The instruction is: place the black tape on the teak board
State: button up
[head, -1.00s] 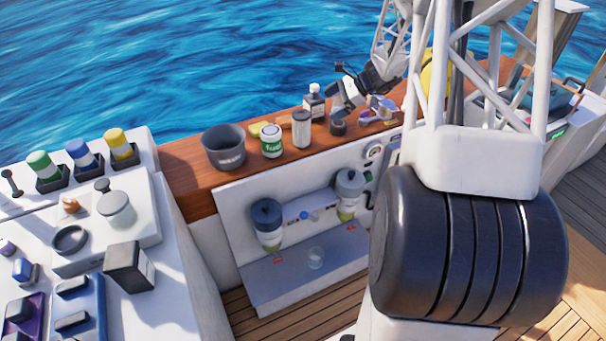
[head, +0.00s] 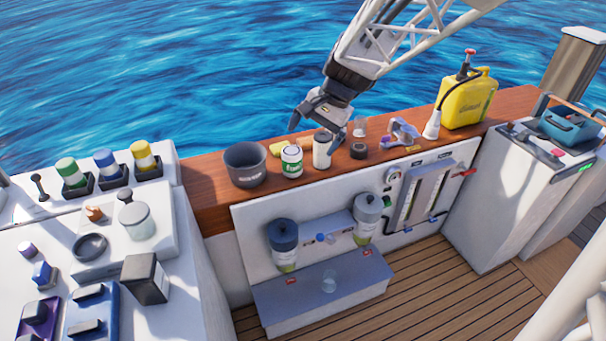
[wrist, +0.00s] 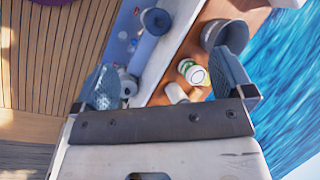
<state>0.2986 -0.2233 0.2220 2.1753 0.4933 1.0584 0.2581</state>
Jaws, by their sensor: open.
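A black ring that looks like the black tape (head: 90,247) lies flat on the white console at the left in the head view. The reddish-brown wooden ledge (head: 213,207), which I take for the teak board, runs along the hull side and bears several containers. My gripper (head: 314,140) is open and empty, above the ledge by the white canister (head: 322,152) and the green-labelled can (head: 292,161). In the wrist view, my gripper's fingers (wrist: 168,78) are spread wide, with the green-labelled can (wrist: 193,72) beyond them. I cannot make out the tape in the wrist view.
A dark grey pot (head: 245,166) stands left of the cans. A small dark round piece (head: 358,151), a purple-and-grey item (head: 399,133) and a yellow jug (head: 468,98) stand to the right. A black box (head: 145,278) and a lidded glass jar (head: 137,221) are near the tape.

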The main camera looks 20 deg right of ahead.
jog(key=s+a+r+n+h, duration=0.1)
jog(key=s+a+n+h, duration=0.1)
jog(key=s, duration=0.8)
jog(key=s+a+r+n+t+h, duration=0.1)
jog(key=s+a+n, duration=0.4)
jog(key=s, duration=0.6)
jog(key=shift+s+a+r+n+t+h, duration=0.2)
jog(key=shift+a+n+t+h, duration=0.1)
jog(key=shift+n+h, duration=0.7)
